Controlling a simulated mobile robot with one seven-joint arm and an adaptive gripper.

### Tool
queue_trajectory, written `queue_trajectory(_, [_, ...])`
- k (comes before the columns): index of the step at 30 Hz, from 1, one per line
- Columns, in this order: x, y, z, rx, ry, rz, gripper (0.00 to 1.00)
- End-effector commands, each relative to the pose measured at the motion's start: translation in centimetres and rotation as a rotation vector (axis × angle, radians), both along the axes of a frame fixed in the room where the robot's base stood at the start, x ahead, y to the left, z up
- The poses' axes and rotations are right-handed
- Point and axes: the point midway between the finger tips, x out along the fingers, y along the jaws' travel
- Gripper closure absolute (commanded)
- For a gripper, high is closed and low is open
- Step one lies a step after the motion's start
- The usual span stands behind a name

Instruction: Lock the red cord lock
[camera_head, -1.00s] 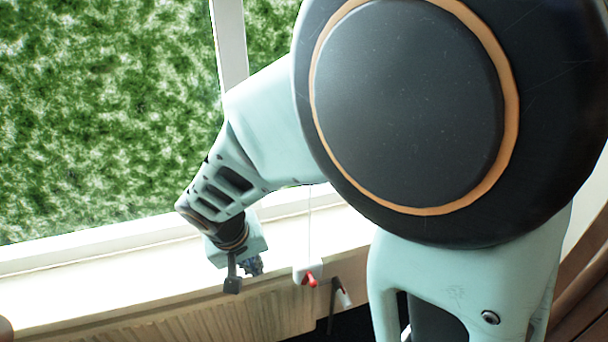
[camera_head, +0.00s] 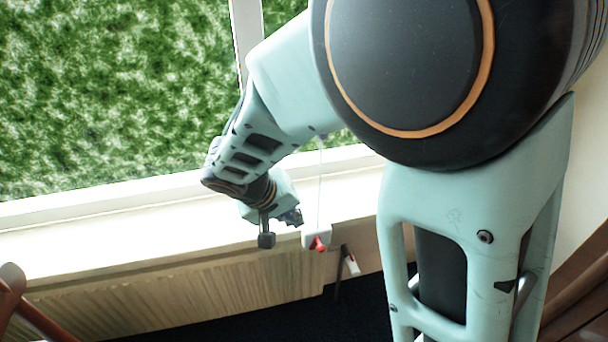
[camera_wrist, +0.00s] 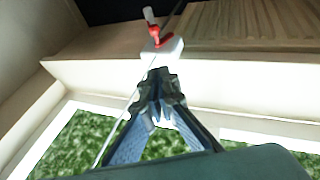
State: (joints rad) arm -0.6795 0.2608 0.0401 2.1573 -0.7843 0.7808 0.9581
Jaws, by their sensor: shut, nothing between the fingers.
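The red cord lock (camera_head: 318,243) is a small red lever on a white block (camera_head: 316,234) at the front edge of the window sill. A thin cord rises from the block toward the window. In the wrist view the red lever (camera_wrist: 155,33) stands out from the white block (camera_wrist: 161,48), just beyond the fingertips. My gripper (camera_head: 292,217) is just left of the block in the head view. In the wrist view my gripper (camera_wrist: 160,75) has its fingertips together, with nothing between them, apart from the lever.
A dark bracket with a white end (camera_head: 350,262) hangs right of the block. The sill (camera_head: 130,235) is clear to the left. A ribbed panel (camera_head: 190,295) lies below it, and brown wooden furniture (camera_head: 12,285) stands at the lower left.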

Motion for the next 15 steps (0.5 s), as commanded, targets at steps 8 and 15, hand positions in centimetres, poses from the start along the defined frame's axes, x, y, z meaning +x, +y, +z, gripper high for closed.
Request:
queue_trajectory(8, [2.2, -1.9, -5.5, -0.002, 0.004, -0.002, 1.00])
queue_trajectory(15, [2.4, -3.5, -9.0, -0.001, 0.004, 0.001, 1.00])
